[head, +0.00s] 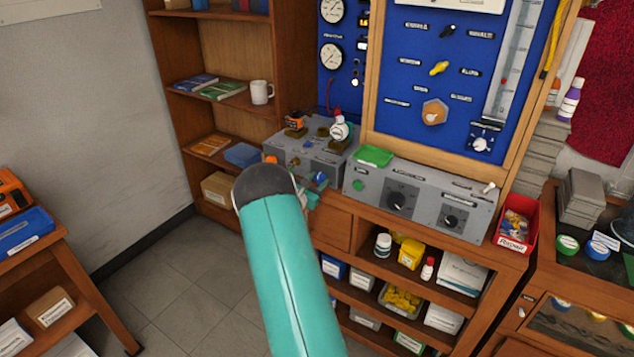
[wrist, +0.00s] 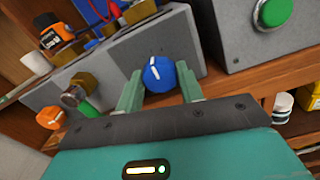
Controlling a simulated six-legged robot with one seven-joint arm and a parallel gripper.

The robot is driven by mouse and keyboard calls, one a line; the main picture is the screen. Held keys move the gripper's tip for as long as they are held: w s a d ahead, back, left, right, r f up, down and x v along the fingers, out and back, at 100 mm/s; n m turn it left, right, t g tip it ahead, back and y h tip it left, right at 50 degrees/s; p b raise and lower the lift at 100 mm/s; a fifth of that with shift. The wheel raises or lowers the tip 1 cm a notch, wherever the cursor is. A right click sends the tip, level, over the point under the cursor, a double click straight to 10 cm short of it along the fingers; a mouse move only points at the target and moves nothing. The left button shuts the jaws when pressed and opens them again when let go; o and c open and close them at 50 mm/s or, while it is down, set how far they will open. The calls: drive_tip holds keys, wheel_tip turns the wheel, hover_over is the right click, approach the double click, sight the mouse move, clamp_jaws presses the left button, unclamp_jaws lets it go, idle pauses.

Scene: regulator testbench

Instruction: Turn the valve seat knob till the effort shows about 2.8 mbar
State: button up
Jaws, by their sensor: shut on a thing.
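My gripper (wrist: 160,86) has its two green fingers on either side of a blue knob (wrist: 158,74) in the wrist view, and it is shut on it. The knob sits on the front of a grey box (wrist: 125,55). Its white pointer line tilts up and to the left in that view. The head view shows the blue knob (head: 318,179) just beyond my teal arm, which hides much of the gripper. No label on the knob is legible. Two round gauges (head: 331,56) hang on the blue panel (head: 410,90), but I cannot read an effort value.
An orange knob (wrist: 49,118) and a metal fitting (wrist: 75,95) stick out left of the blue knob. Right of it is another grey box (head: 425,200) with a green button (wrist: 273,12) and black dials. A wooden shelf unit stands left; the floor in front is clear.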

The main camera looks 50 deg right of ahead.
drive_tip(key=shift+m, duration=0.4)
drive_tip(key=m, duration=0.3)
drive_tip(key=shift+m, duration=0.3)
drive_tip(key=m, duration=0.9)
drive_tip(key=shift+m, duration=1.8)
drive_tip(key=o, duration=1)
